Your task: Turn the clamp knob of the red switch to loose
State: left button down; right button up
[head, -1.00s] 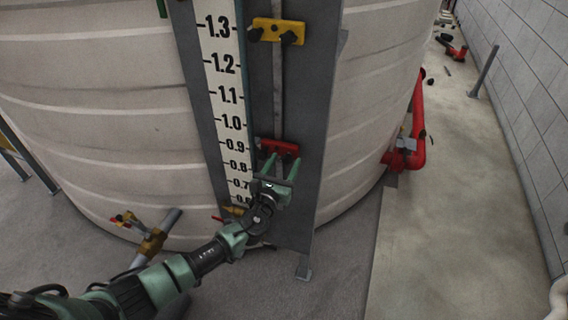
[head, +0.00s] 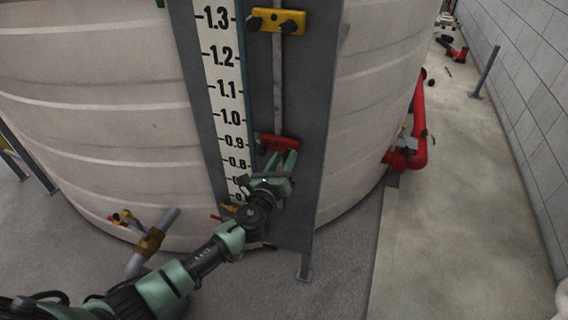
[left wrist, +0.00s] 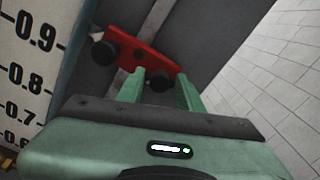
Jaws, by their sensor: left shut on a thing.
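The red switch (head: 281,142) sits on the grey vertical panel beside the level scale, at about the 0.9 mark. In the left wrist view the red switch (left wrist: 143,55) is a red bar with two black knobs. The left black knob (left wrist: 103,52) is free. My left gripper (head: 281,160) has its fingers at the switch's lower right part. In the left wrist view the gripper (left wrist: 160,80) has a finger on each side of the right black knob (left wrist: 160,83) and is shut on it. The gripper looks rolled. My right gripper is not in view.
A yellow switch (head: 277,20) with two black knobs is higher on the panel (head: 300,90). The white scale (head: 224,75) runs down its left side. A pale round tank stands behind. A brass valve (head: 150,241) on a pipe is at lower left.

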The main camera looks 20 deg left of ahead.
pick_arm(q)
jog(key=n+b, duration=0.1)
jog(key=n, duration=0.1)
jog(key=shift+f+n, duration=0.15)
jog(key=shift+n, duration=0.25)
jog(key=n+b, duration=0.2)
jog(key=n, duration=0.1)
jog(key=shift+a+n, duration=0.15)
jog(key=shift+n, duration=0.25)
jog(key=n, duration=0.3)
jog(key=shift+b, duration=0.4)
jog(key=shift+n, duration=1.8)
jog(key=shift+b, duration=0.3)
jog(key=c, duration=0.9)
grip_release()
